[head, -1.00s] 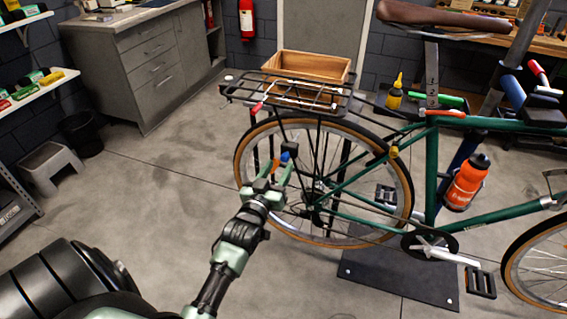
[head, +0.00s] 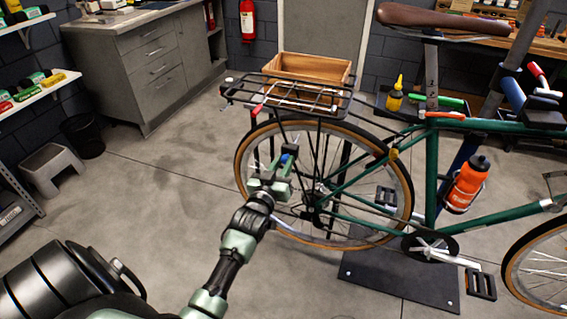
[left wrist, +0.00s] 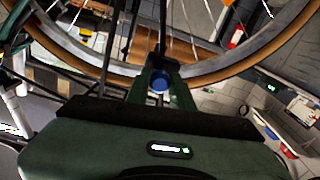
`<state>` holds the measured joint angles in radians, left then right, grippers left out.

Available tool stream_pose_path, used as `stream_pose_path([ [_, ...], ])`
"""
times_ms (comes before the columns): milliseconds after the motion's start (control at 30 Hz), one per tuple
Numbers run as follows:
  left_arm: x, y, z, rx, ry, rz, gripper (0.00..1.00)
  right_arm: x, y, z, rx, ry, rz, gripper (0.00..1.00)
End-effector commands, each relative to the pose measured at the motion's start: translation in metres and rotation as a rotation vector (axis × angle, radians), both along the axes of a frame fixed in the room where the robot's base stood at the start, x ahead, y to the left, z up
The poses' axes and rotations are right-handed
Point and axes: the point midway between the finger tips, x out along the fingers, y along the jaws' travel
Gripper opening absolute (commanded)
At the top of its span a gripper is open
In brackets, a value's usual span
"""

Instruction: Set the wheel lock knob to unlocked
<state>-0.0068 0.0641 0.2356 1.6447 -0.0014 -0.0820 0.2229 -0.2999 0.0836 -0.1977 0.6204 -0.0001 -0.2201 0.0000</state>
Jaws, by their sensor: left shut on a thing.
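The wheel lock knob, a small blue piece (head: 284,158), is at the bike's rear wheel (head: 244,190), below the rear rack. In the left wrist view its round blue end (left wrist: 159,85) shows between my fingers. My left gripper (head: 281,167) reaches it from the front left and is shut on it. The fingers hide much of the knob, and I cannot read its setting. My right gripper is in neither view.
The green bike stands over a dark floor plate (head: 385,278). A pedal (head: 481,284) and an orange bottle (head: 466,182) are to the right.

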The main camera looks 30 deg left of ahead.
Motion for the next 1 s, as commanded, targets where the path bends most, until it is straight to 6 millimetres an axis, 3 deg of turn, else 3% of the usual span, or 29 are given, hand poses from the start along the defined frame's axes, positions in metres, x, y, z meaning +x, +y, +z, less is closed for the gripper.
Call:
stream_pose_path([
  [1000, -0.0002, -0.0002, -0.0005, -0.001, 0.001, 0.0, 0.0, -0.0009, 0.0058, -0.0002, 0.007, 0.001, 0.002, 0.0],
])
